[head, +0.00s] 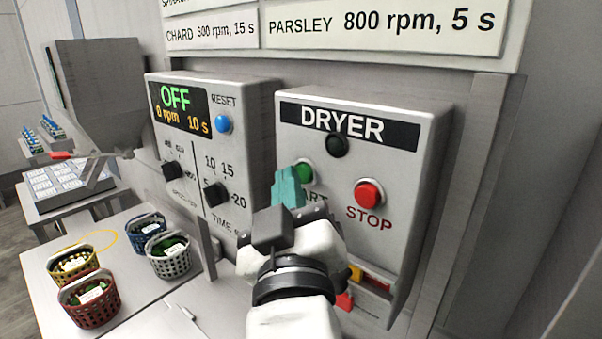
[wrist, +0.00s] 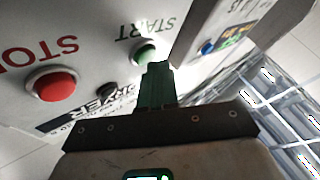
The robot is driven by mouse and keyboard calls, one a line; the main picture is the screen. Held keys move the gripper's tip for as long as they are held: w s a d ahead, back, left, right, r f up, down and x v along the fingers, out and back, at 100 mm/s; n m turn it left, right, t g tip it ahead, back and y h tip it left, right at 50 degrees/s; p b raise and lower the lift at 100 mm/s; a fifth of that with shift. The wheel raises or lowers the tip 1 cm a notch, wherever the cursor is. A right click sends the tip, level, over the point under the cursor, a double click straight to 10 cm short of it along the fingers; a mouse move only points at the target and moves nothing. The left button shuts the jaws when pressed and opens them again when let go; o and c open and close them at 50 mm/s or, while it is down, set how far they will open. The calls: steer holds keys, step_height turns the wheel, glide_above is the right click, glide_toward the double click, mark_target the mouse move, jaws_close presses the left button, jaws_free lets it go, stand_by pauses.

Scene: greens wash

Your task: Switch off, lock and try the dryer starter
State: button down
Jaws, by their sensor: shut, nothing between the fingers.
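The grey dryer starter box (head: 425,150) is on the right in the head view, labelled DRYER. It has a dark, unlit lamp (head: 336,145), a green START button (head: 303,172) and a red STOP button (head: 369,194). In the wrist view START (wrist: 146,52) and STOP (wrist: 52,85) appear upside down. My gripper (head: 287,186) is shut and empty, its teal fingertips beside START; I cannot tell whether they touch it. Low on the box are a yellow part (head: 355,272) and a red part (head: 376,284), with another red piece (head: 345,301) beneath, all partly hidden by my arm.
Left of the starter, a control panel (head: 262,95) reads OFF, 0 rpm, 10 s, with a blue RESET button (head: 223,124) and two black knobs. Several baskets of greens stand on a table (head: 130,310) at lower left. Recipe signs (head: 380,30) hang above.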

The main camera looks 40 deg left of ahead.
steer(key=shift+w, duration=0.4)
stand_by(0.3)
steer(key=shift+s, duration=0.85)
steer(key=shift+s, duration=0.15)
steer(key=shift+s+a+b, duration=0.15)
steer(key=shift+s+b, duration=0.2)
steer(key=shift+s, duration=0.85)
steer(key=shift+s+a+b, duration=0.1)
steer(key=shift+s+b, duration=0.2)
steer(key=shift+s, duration=0.85)
steer(key=shift+f, duration=0.1)
